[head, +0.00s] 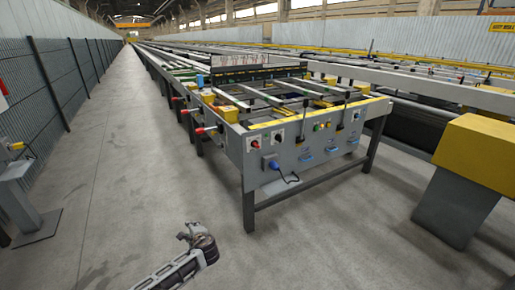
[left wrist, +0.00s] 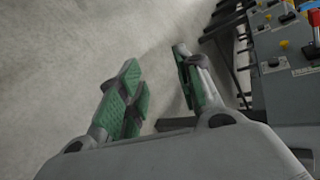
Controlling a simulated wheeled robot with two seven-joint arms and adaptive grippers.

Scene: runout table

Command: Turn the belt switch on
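The runout table's grey end panel (head: 305,152) carries several controls. At its left is a red knob on a yellow plate (head: 255,144), with a dark rotary switch on a white plate (head: 278,137) beside it. A similar switch (head: 357,115) sits at the right, and green and yellow buttons (head: 317,127) are between. Labels are too small to read, so I cannot tell which is the belt switch. My left gripper (head: 192,232) is low, in front and left of the panel, apart from it. In the left wrist view its green-padded fingers (left wrist: 157,66) are apart and empty. My right gripper is not visible.
A blue plug with a cable (head: 273,164) juts from the panel. Table legs (head: 249,212) stand below. A yellow-topped grey block (head: 478,150) stands at right, a grey post (head: 16,200) at left. The floor (head: 130,190) between is clear.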

